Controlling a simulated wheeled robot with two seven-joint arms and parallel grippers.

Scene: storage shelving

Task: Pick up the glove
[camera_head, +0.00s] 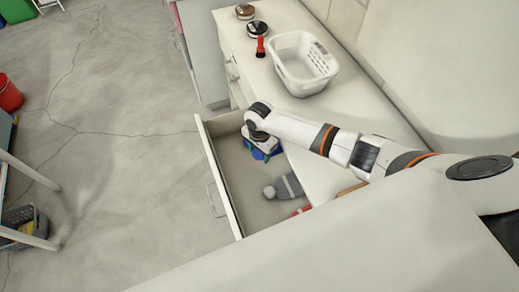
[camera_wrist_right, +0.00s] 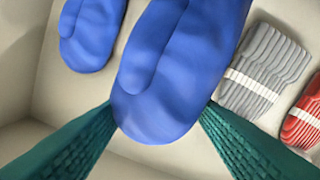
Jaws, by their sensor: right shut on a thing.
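A blue glove (camera_wrist_right: 165,85) fills the middle of the right wrist view, between the two green ridged fingers of my right gripper (camera_wrist_right: 158,112), which is shut on it. A second blue glove (camera_wrist_right: 90,35) lies to its left. In the head view my right gripper (camera_head: 261,140) is inside the open drawer (camera_head: 223,178), with blue glove fabric (camera_head: 262,153) showing just below it. The gripper hides much of the blue there, and its fingertips cannot be made out. My left gripper is not in view.
A grey glove-like item (camera_wrist_right: 266,65) and a red one (camera_wrist_right: 305,115) lie in the drawer to the right in the wrist view. On the counter stand a white basket (camera_head: 303,66), a red flashlight (camera_head: 261,47) and two round containers (camera_head: 258,29). Open floor lies left of the drawer.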

